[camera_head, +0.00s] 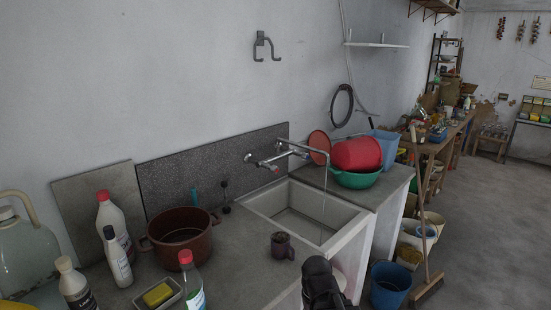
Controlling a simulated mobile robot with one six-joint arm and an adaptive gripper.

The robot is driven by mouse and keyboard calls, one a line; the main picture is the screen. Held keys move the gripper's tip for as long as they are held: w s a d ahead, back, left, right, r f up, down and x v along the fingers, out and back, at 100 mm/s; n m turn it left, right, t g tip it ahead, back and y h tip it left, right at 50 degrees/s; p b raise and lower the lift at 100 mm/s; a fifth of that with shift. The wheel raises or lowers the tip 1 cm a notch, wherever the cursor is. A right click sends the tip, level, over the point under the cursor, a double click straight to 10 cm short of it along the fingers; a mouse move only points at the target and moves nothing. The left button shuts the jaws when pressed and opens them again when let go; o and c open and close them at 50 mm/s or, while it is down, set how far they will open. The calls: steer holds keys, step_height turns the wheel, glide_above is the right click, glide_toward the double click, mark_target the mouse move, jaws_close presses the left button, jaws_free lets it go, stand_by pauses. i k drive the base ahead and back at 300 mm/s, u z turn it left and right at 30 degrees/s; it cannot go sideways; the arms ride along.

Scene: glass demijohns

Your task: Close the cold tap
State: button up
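A chrome wall-mounted mixer tap (284,153) sits above the sink at the dark splashback. One knob (248,157) is at its left end, and a small reddish mark shows lower on the body. The right end is partly behind the spout, and I cannot clearly make out a cold mark. A thin stream of water (323,190) falls from the spout into the stone sink (290,213). My gripper (318,265), dark and seen from behind, is at the bottom centre, in front of the sink and well apart from the tap. Its fingers are not clear.
A dark mug (282,245) stands on the counter near the sink's front left corner. A brown pot (181,236), bottles and a yellow sponge (158,294) crowd the left. A green basin (357,178) with a red bowl (357,154) stands right of the sink. A broom (424,220) leans farther right.

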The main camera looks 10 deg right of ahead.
mark_target(305, 156)
steer(key=u, duration=0.05)
steer(key=i, duration=0.95)
steer(key=z, duration=0.05)
